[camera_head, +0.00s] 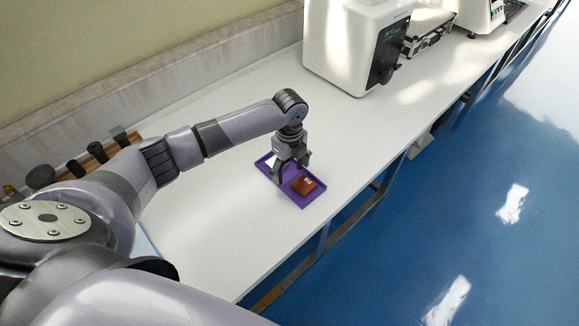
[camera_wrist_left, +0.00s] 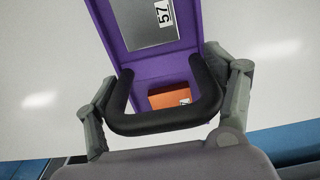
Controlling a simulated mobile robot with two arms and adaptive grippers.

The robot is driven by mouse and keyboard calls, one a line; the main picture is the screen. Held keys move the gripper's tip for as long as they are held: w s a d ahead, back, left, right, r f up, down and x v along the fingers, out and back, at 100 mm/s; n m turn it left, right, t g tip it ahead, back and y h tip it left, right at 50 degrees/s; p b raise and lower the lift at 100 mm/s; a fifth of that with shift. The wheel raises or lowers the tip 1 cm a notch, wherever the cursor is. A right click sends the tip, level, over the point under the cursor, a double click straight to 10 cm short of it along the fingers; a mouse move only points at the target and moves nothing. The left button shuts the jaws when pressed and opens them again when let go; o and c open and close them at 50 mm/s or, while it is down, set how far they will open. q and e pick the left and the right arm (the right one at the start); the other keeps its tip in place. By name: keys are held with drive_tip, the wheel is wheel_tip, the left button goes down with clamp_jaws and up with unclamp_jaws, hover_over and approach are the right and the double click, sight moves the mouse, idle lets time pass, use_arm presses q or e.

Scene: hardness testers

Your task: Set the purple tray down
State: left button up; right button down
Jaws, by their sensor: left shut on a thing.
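The purple tray (camera_head: 304,203) is at the middle of the white bench, near its front edge, and looks about level. It holds a reddish-brown block (camera_head: 305,185) with a small white label and, in its other part, a silver-grey block, mostly hidden in the head view. My left gripper (camera_head: 290,168) points down over the tray's middle and is shut on it. In the left wrist view the purple tray (camera_wrist_left: 112,30) runs between the dark fingers, with the grey block (camera_wrist_left: 146,24) labelled 57 and the orange-brown block (camera_wrist_left: 168,98). I cannot tell whether the tray's underside touches the bench.
A white tester (camera_head: 345,45) with a dark front panel stands on the bench (camera_head: 235,225) behind the tray. More machines stand farther back at the right. Dark-knobbed items (camera_head: 92,148) lie by the wall at left. Bare bench surrounds the tray; the blue floor lies beyond the front edge.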

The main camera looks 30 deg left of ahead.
use_arm(q)
drive_tip(key=shift+r, duration=0.1)
use_arm(e)
drive_tip(key=shift+d, duration=0.15)
use_arm(q)
drive_tip(key=o, duration=1.2)
drive_tip(key=shift+o, duration=0.2)
use_arm(e)
drive_tip(key=shift+d, duration=0.2)
use_arm(q)
wheel_tip(320, 180, up, 12)
drive_tip(key=shift+f+b, duration=0.1)
drive_tip(key=shift+b, duration=0.3)
use_arm(e)
drive_tip(key=shift+a+f, duration=0.25)
drive_tip(key=shift+f, duration=0.2)
